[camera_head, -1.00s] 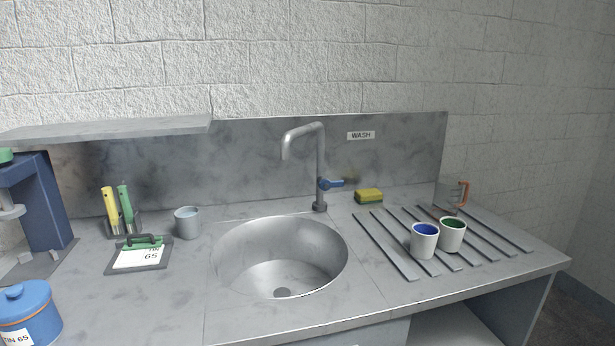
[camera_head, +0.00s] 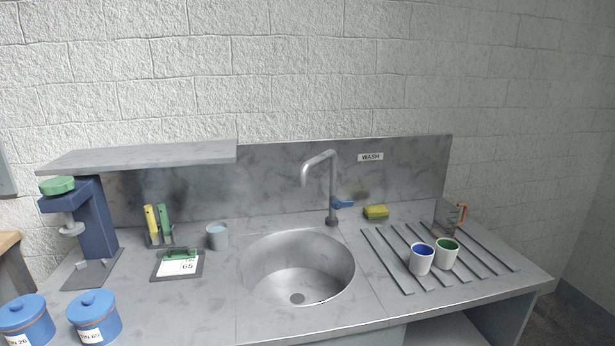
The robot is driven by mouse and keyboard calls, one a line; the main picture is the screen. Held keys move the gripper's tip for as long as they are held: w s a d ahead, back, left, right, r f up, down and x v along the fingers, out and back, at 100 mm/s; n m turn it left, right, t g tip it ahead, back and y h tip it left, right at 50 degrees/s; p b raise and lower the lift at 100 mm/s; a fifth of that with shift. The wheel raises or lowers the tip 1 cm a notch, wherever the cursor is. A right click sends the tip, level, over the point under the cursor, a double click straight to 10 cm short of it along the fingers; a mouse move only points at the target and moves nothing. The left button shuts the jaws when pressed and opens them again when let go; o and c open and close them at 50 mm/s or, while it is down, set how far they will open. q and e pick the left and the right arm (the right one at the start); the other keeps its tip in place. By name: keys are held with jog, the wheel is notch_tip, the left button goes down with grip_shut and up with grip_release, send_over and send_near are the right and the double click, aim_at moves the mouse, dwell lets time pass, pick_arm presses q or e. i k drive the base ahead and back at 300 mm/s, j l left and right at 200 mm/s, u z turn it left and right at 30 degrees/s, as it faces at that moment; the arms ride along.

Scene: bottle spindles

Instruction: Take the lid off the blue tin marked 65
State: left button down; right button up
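A blue tin (camera_head: 93,318) with a white label stands at the front left of the counter, at the bottom of the head view. Its label seems to read TIN 65, partly cut by the frame edge. Its blue lid (camera_head: 92,302) with a round knob is on it. A like blue tin (camera_head: 26,322), whose label seems to read 20 or 26, stands to its left, also with its lid on. Neither of my grippers shows in this view.
A clipboard marked 65 (camera_head: 178,266), a grey cup (camera_head: 217,236) and a blue press-like stand (camera_head: 92,225) are behind the tins. The sink (camera_head: 297,270) is in the middle. Two cups, one blue inside (camera_head: 421,260) and one green inside (camera_head: 446,254), stand on the right rack.

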aim_at(91, 306)
jog(key=u, duration=1.4)
